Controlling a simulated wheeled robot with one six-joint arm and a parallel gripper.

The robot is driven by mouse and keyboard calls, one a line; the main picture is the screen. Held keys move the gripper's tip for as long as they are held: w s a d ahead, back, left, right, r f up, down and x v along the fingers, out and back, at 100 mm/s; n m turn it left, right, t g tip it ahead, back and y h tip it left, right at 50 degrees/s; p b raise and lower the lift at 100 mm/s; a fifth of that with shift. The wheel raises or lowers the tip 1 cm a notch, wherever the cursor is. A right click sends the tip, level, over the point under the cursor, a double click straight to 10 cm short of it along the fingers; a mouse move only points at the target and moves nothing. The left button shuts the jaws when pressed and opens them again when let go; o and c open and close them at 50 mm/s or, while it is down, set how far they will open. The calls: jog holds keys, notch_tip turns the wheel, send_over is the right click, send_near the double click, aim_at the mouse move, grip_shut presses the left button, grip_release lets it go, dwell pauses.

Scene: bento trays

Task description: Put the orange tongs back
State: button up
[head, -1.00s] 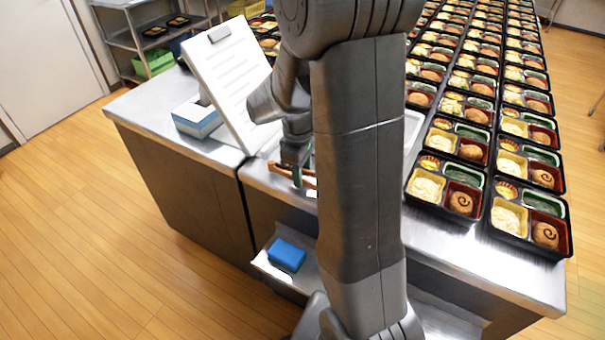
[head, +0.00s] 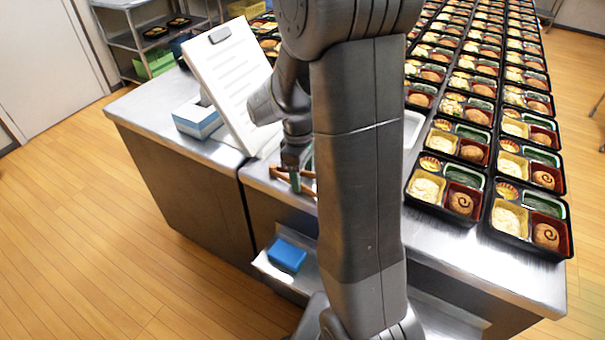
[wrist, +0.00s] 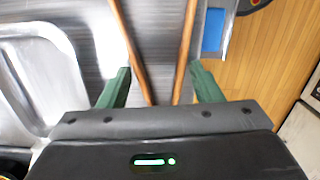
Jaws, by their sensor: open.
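The orange tongs (wrist: 133,58) show in the wrist view as two orange-brown arms on the steel counter, running up out of the picture. Their near ends lie between the green fingers of my gripper (wrist: 160,84). The fingers are open, one on each side, with a visible gap on the left and a small one on the right. In the head view the tongs (head: 308,192) are a short orange-brown piece at the counter's front edge, mostly behind my arm. My gripper (head: 296,180) is just over them there.
A white clipboard (head: 233,80) and a tissue box (head: 197,118) stand left of my gripper. Filled bento trays (head: 487,228) cover the right of the counter. A blue block (head: 287,254) sits on a lower shelf. A pale tray (wrist: 62,50) is at left in the wrist view.

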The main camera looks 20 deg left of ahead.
notch_tip(320, 180, up, 11)
jog(key=shift+a+r+p, duration=0.2)
jog(key=shift+a+p, duration=0.15)
jog(key=shift+a, duration=0.05)
jog(key=shift+a, duration=0.1)
